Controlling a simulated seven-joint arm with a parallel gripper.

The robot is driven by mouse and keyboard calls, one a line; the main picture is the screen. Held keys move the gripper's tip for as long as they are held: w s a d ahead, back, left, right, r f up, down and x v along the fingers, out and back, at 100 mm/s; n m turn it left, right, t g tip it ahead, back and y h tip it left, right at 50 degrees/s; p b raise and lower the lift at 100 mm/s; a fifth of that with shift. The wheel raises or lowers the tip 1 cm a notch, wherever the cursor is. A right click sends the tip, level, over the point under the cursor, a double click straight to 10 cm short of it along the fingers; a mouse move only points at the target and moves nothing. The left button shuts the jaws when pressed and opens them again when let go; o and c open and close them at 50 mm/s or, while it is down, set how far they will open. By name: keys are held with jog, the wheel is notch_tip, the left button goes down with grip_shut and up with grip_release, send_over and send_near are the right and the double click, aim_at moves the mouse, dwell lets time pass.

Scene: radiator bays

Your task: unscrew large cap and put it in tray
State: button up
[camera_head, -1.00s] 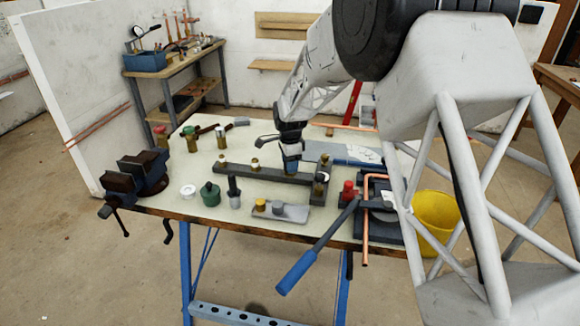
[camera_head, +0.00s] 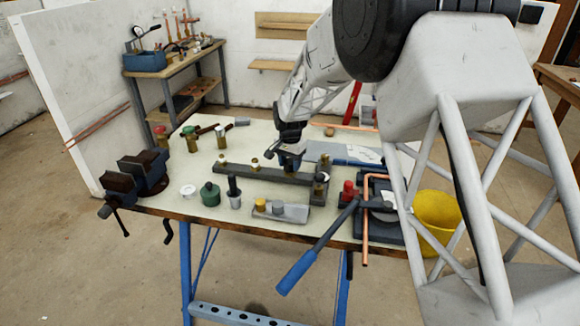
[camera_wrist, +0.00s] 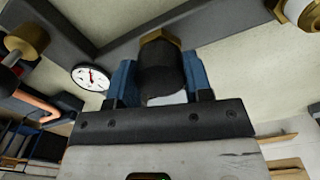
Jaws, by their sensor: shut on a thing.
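My gripper (camera_head: 290,163) points down over the dark rail (camera_head: 237,171) on the workbench. In the wrist view its two blue fingers (camera_wrist: 159,78) are shut on the sides of a large dark cap (camera_wrist: 160,68). A brass hex piece (camera_wrist: 158,36) shows at the cap's far end, close to the rail. I cannot tell whether the cap is still threaded on. In the head view the fingers hide the cap. A shallow grey tray (camera_head: 295,214) lies at the bench's front, with a brass piece (camera_head: 260,205) and a grey piece (camera_head: 277,207) in it.
A white gauge (camera_wrist: 91,77) sits near the rail's corner. Left of the tray stand a dark-handled tool (camera_head: 234,190), a green container (camera_head: 210,194) and a white ring (camera_head: 188,191). A blue-handled lever (camera_head: 297,272) juts over the front edge. A vise (camera_head: 143,172) is at left.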

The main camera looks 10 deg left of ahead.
jog(key=n, duration=1)
jog(key=shift+n, duration=0.3)
jog(key=o, duration=0.9)
jog(key=shift+c, duration=0.2)
